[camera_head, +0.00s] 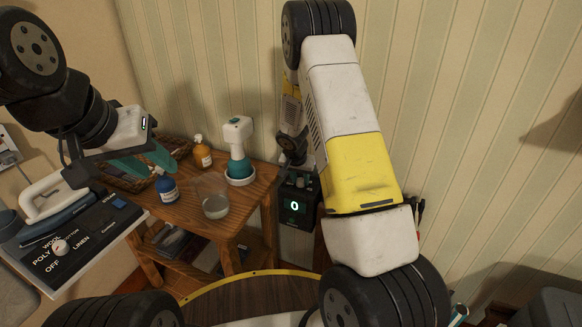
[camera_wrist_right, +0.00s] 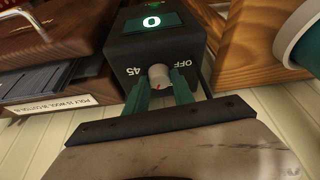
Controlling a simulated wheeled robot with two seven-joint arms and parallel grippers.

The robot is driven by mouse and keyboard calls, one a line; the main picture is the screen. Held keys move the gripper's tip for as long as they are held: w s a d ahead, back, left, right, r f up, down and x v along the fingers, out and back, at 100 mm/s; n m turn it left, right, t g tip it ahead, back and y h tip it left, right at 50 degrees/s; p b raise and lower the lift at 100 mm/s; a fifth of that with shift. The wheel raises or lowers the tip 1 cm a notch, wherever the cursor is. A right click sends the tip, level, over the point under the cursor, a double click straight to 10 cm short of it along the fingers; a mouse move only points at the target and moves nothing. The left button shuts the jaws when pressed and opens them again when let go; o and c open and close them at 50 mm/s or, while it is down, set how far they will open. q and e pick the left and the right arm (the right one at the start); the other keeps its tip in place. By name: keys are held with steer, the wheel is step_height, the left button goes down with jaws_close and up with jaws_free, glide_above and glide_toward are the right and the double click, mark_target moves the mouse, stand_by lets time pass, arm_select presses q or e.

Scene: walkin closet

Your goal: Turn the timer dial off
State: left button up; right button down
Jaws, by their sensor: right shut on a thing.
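The timer is a dark box with a green-lit display (camera_head: 295,206) reading 0, beside the wooden table. In the right wrist view, the timer (camera_wrist_right: 125,50) fills the top middle, and its display reads 0 too. Its round grey dial (camera_wrist_right: 159,74) sits between upside-down "45" and "OFF" labels. A small red mark shows on the dial. My right gripper (camera_wrist_right: 160,84) has its green fingers on both sides of the dial, shut on it. In the head view my right arm partly hides this. My left gripper (camera_head: 147,160) is open and empty above the table's left side.
The wooden table (camera_head: 245,200) holds orange (camera_head: 202,152) and blue (camera_head: 167,185) bottles, a glass jar (camera_head: 215,206) and a white-and-teal sprayer (camera_head: 238,150). An iron (camera_head: 50,205) rests on a dark panel at left. The striped wall (camera_head: 480,110) is close behind.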

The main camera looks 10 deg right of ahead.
steer(key=n, duration=0.2)
steer(key=n+y, duration=0.1)
steer(key=n, duration=0.1)
steer(key=n+y, duration=0.1)
steer(key=n, duration=0.1)
steer(key=shift+d+t, duration=0.3)
steer(key=n+y, duration=0.1)
steer(key=n, duration=0.2)
steer(key=n+y, duration=0.1)
steer(key=n, duration=0.1)
steer(key=shift+d+n+y, duration=0.1)
steer(key=shift+n+y, duration=0.2)
steer(key=shift+n, duration=0.1)
steer(key=n+g, duration=0.1)
steer(key=n, duration=0.1)
steer(key=n+g+y, duration=0.1)
steer(key=n, duration=0.2)
steer(key=shift+w, duration=0.15)
steer(key=n+g, duration=0.1)
steer(key=n, duration=0.2)
steer(key=n+g+y, duration=0.1)
steer(key=n, duration=0.1)
steer(key=shift+w+d+n, duration=0.1)
steer(key=shift+n, duration=0.3)
steer(key=c, duration=1.1)
jaws_free()
steer(key=shift+f, duration=0.1)
